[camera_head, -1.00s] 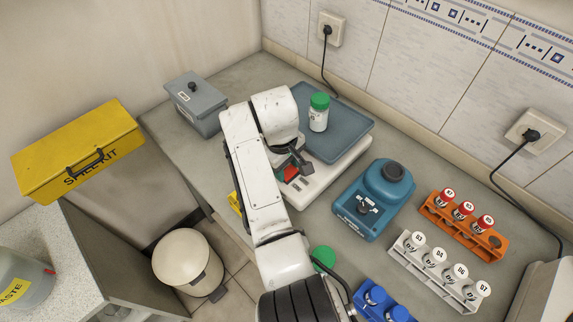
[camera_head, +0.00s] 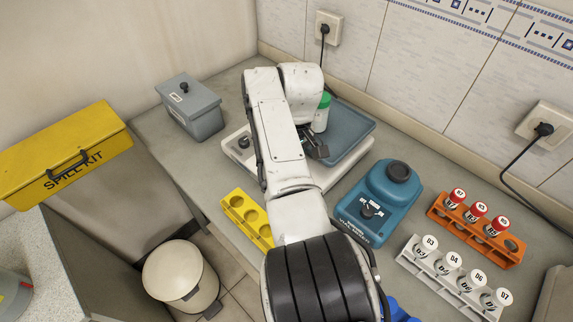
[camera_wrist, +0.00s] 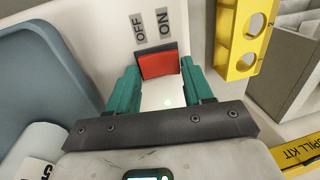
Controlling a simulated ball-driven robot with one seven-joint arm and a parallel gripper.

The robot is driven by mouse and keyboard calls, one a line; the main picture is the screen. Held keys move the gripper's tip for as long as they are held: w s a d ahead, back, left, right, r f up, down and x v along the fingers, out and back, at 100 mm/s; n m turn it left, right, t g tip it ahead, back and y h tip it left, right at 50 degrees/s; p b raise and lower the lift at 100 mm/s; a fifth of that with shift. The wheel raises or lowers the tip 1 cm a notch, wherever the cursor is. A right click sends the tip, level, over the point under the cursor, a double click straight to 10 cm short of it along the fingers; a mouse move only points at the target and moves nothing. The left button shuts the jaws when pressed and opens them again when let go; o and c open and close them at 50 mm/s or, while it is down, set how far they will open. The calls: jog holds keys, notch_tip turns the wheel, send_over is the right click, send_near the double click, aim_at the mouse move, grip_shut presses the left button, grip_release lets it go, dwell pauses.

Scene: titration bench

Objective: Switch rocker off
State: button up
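The red rocker (camera_wrist: 158,65) sits in a dark frame on a white device (camera_wrist: 97,25), with OFF and ON printed beside it. OFF is on the left and ON on the right in the wrist view. My gripper (camera_wrist: 160,76) is open, its two green fingers apart, with the rocker showing between and just beyond the fingertips. I cannot tell whether a finger touches it. In the head view, my gripper (camera_head: 318,151) shows only as a dark part beside my arm, over the white device (camera_head: 238,146). The rocker is hidden there.
A green-capped bottle (camera_head: 321,118) stands on the blue-grey plate (camera_head: 350,132), close behind my arm. A yellow rack (camera_head: 237,212) lies in front of the device. A blue machine (camera_head: 378,200), an orange rack (camera_head: 470,240) and a white rack (camera_head: 440,276) stand to the right.

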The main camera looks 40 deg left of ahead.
jog(key=o, duration=0.4)
jog(key=shift+c, duration=0.2)
notch_tip(320, 180, up, 11)
jog(key=w+b, duration=0.1)
jog(key=shift+w+f, duration=0.15)
jog(key=shift+w, duration=0.2)
jog(key=shift+d, duration=0.1)
